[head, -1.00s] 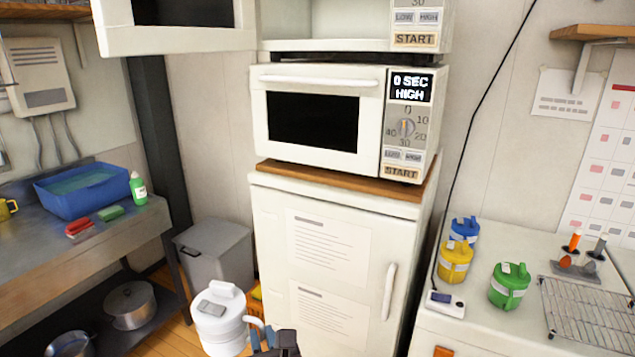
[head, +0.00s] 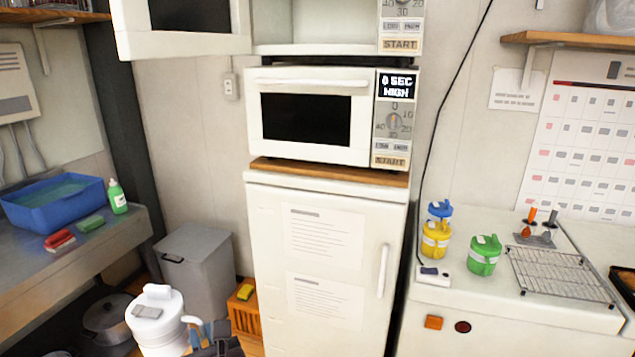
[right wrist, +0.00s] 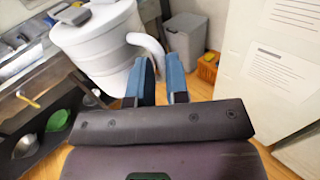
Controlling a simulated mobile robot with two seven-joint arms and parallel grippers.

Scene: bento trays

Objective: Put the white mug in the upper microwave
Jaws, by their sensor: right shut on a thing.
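The white mug (head: 160,322), with a lid and a grey label on top, is at the lower left of the head view. My right gripper (head: 208,335) is shut on its handle, to the right of its body. In the right wrist view the mug (right wrist: 103,45) hangs in the air, somewhat tilted, its handle between the blue fingertips (right wrist: 160,80). The upper microwave (head: 315,48) is cut off by the top of the head view. Its door (head: 130,35) stands open to the left and part of its inside shows. My left gripper is not in view.
The lower microwave (head: 255,110) is shut and stands on a wooden board above the white fridge (head: 265,230). A grey bin (head: 195,262) and a wooden crate (head: 245,318) are beside the fridge. A counter with coloured jars (head: 484,255) is at right.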

